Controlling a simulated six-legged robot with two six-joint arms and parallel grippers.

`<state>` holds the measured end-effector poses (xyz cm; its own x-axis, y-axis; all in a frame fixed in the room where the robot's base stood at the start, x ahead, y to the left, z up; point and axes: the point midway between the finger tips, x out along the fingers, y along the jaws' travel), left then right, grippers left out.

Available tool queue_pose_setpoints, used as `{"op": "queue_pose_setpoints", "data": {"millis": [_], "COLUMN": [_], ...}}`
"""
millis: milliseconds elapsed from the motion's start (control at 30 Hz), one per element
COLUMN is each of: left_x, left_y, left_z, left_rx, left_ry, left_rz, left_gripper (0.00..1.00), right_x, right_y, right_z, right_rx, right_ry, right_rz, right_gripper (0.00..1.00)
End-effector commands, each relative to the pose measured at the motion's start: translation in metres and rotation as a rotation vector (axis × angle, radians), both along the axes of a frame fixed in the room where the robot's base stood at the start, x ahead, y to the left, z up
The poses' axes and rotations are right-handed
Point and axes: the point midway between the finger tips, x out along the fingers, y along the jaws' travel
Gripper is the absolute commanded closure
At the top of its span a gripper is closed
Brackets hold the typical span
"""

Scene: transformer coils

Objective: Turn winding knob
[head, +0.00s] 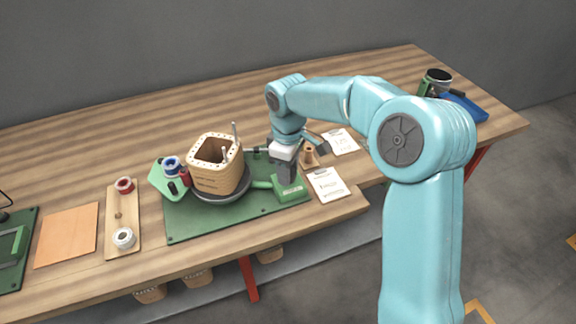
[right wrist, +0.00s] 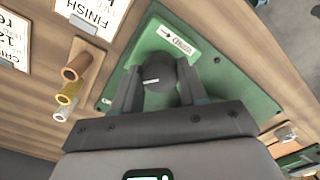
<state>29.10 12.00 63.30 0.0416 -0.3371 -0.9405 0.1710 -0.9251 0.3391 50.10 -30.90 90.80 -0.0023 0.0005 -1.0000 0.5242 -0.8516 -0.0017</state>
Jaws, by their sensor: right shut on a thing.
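The winding knob (right wrist: 160,84) is dark and round with a pale mark, and it sits on a green housing with an arrow label in the right wrist view. My right gripper (right wrist: 160,90) is shut on the knob, with one finger on each side. In the head view the right gripper (head: 287,172) points down over the green housing (head: 292,190) and hides the knob. The wooden coil form (head: 217,178) stands upright on a dark round turntable (head: 222,197) on the green base plate (head: 190,228). My left gripper is not in view.
Left of the base are a wooden board (head: 121,215) with a red and a white spool and an orange sheet (head: 68,234). A label card (head: 327,184) and wooden spool stand (head: 308,156) are close to the right gripper. A blue tray (head: 465,106) lies at the far right.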

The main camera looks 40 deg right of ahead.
Motion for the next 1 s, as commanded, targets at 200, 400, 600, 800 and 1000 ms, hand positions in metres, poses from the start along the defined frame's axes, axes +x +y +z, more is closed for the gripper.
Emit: {"op": "queue_pose_setpoints", "data": {"millis": [200,400,600,800,1000], "left_x": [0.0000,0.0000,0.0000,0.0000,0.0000], "left_y": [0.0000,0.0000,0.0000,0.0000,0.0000], "left_z": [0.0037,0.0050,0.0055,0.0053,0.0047], "left_rx": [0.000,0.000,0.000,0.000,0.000], "left_ry": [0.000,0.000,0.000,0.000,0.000], "left_rz": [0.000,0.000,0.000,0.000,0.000], "left_gripper": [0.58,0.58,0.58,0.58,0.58], "right_x": [0.0012,0.0015,0.0015,0.0015,0.0015], "right_y": [-0.0007,-0.0006,-0.0005,-0.0005,-0.0003], "right_z": [0.0024,0.0022,0.0020,0.0019,0.0017], "right_rx": [-0.001,-0.001,0.000,0.000,0.000], "right_ry": [-0.007,-0.008,-0.007,-0.008,-0.007], "right_rz": [-0.208,-0.398,-0.588,-0.778,-0.965], "right_gripper": [0.88,0.88,0.88,0.88,0.88]}}
